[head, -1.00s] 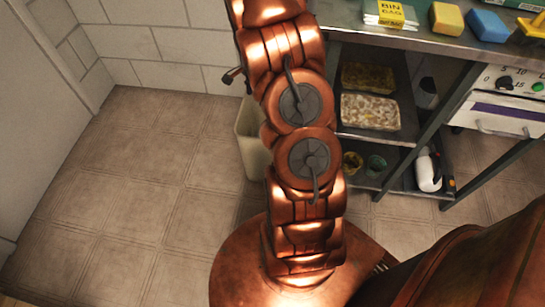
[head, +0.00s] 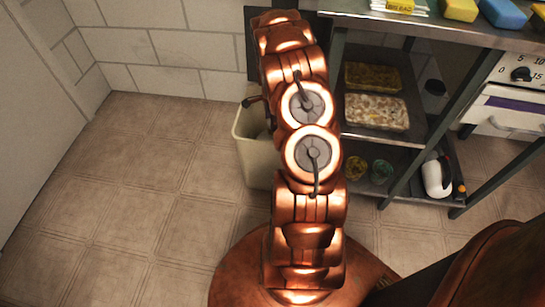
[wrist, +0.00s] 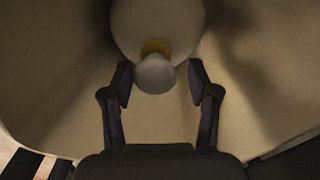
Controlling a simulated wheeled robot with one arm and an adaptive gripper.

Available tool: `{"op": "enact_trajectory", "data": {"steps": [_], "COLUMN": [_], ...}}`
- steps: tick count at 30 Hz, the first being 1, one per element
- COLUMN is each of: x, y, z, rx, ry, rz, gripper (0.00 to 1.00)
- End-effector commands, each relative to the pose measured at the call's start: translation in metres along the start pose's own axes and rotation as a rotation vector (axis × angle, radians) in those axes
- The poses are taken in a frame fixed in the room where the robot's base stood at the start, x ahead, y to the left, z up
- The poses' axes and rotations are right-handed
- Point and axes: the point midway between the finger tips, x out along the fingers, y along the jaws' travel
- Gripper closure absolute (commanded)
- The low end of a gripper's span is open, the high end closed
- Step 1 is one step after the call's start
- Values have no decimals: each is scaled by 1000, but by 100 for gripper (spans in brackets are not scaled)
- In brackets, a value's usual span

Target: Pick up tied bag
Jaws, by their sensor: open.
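The tied bag (wrist: 157,22) is pale and round in the wrist view, with a yellow tie (wrist: 155,47) around its neck and a pale gathered top (wrist: 155,74). It sits inside the cream bin (wrist: 60,85), whose walls surround it. My gripper (wrist: 158,84) is open, with one finger on each side of the gathered top. I cannot tell whether either finger touches it. In the head view the bin (head: 256,158) stands on the floor behind my arm. The bag and my gripper are hidden there.
A metal rack (head: 430,29) stands right of the bin, with trays (head: 376,111) and small pots (head: 355,168) on its shelves. A white spray bottle (head: 437,178) is low at the right. A tiled wall is behind. The floor at left is clear.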

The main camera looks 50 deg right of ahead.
Motion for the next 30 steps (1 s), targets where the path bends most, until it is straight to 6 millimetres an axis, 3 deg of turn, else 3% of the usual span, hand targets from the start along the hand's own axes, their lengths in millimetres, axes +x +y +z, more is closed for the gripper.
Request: {"op": "enact_trajectory", "data": {"steps": [9,17,30], "x": [41,43,43], "y": [6,6,6], "z": [-4,-4,-4], "rx": [-2,-2,-1], "ry": [0,0,0], "rz": [3,1,2], "gripper": [40,40,86]}}
